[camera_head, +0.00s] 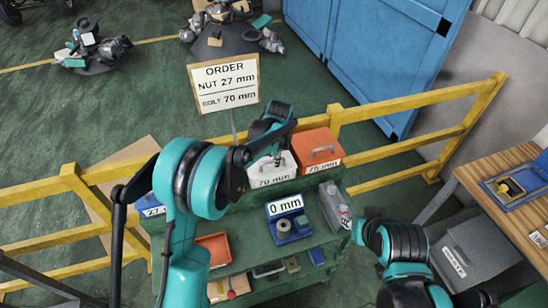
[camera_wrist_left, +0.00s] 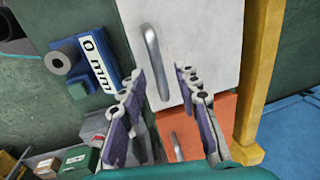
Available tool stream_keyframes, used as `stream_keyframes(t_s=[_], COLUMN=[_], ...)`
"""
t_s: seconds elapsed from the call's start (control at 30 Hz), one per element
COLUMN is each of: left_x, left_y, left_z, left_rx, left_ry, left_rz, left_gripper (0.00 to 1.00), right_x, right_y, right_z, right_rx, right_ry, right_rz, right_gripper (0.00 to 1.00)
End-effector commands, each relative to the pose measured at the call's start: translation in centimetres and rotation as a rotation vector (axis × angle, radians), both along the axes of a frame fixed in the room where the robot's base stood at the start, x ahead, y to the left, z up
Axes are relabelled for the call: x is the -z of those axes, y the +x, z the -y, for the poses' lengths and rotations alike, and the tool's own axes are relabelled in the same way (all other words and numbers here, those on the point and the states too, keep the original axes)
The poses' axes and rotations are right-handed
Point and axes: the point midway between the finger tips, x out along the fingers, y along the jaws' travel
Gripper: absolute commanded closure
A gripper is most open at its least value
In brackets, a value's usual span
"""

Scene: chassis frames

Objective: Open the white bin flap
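The white bin (camera_head: 282,172), labelled 70 mm, stands on the green workbench with its flap down. Its grey metal handle (camera_wrist_left: 154,62) shows on the white flap (camera_wrist_left: 205,40) in the left wrist view. My left gripper (camera_head: 274,152) is over the white bin in the head view. In the left wrist view its two fingers (camera_wrist_left: 161,76) are apart, with the handle appearing between the fingertips. Whether they touch it, I cannot tell. My right arm (camera_head: 405,245) is at the lower right; its fingers are not clearly visible.
An orange bin (camera_head: 315,143) adjoins the white bin on the right. A blue measuring device (camera_head: 287,228) reading 0 mm stands in front. A grey container (camera_head: 332,205) stands beside it. Yellow railing (camera_head: 395,108) runs behind. An order sign (camera_head: 224,83) stands above the bench.

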Motion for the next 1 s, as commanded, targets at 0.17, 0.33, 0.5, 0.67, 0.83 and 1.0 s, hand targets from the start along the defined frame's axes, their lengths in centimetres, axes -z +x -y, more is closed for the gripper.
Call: stream_keyframes(t_s=[0.17, 0.33, 0.5, 0.67, 0.83, 1.0], left_x=[0.0, -0.1, -0.1, -0.7, -2.1, -3.9], left_y=[0.0, 0.0, 0.0, 0.3, 1.0, 2.1], left_z=[0.0, 0.0, 0.0, -0.1, -0.5, -0.9], left_rx=[0.000, 0.000, 0.000, -0.002, -0.003, 0.000], left_ry=[0.000, 0.000, -0.001, -0.014, -0.047, -0.048], left_rz=[0.000, 0.000, -0.003, -0.033, -0.112, -0.114], left_gripper=[0.81, 1.00, 1.00, 1.00, 1.00, 1.00], right_x=[0.0, 0.0, 0.0, -0.3, -0.8, -1.4], right_y=[0.0, 0.0, 0.0, 0.0, 0.0, 0.0], right_z=[0.0, 0.0, 0.0, 0.0, 0.0, 0.0], right_rx=[0.000, 0.000, 0.000, 0.000, 0.000, 0.000], right_ry=[0.000, 0.000, 0.000, 0.000, 0.000, 0.000], right_rz=[0.000, 0.000, 0.000, 0.000, 0.000, 0.000], right_gripper=[0.68, 0.68, 0.68, 0.68, 0.68, 0.68])
